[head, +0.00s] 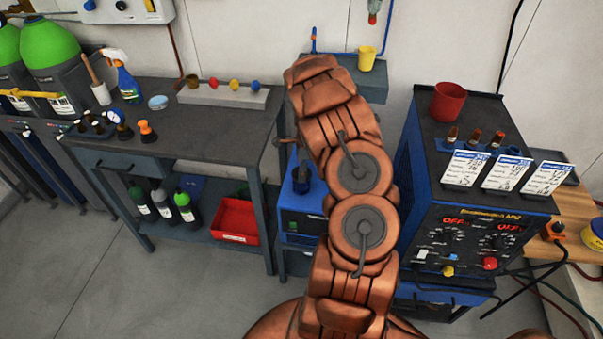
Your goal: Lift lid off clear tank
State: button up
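I cannot make out a clear tank or its lid for certain in the head view. My copper-coloured arm rises up the middle of the picture and covers the right side of this unit. The arm's upper end is over the small wall shelf. My gripper's fingers are not visible, so what they hold cannot be told.
A dark bench (185,135) at left holds a spray bottle (125,80) and small items. A red tray (236,219) and bottles sit below. A yellow cup (367,58) stands on the wall shelf. The welding machine (480,220) at right carries a red pot (448,101) and tags.

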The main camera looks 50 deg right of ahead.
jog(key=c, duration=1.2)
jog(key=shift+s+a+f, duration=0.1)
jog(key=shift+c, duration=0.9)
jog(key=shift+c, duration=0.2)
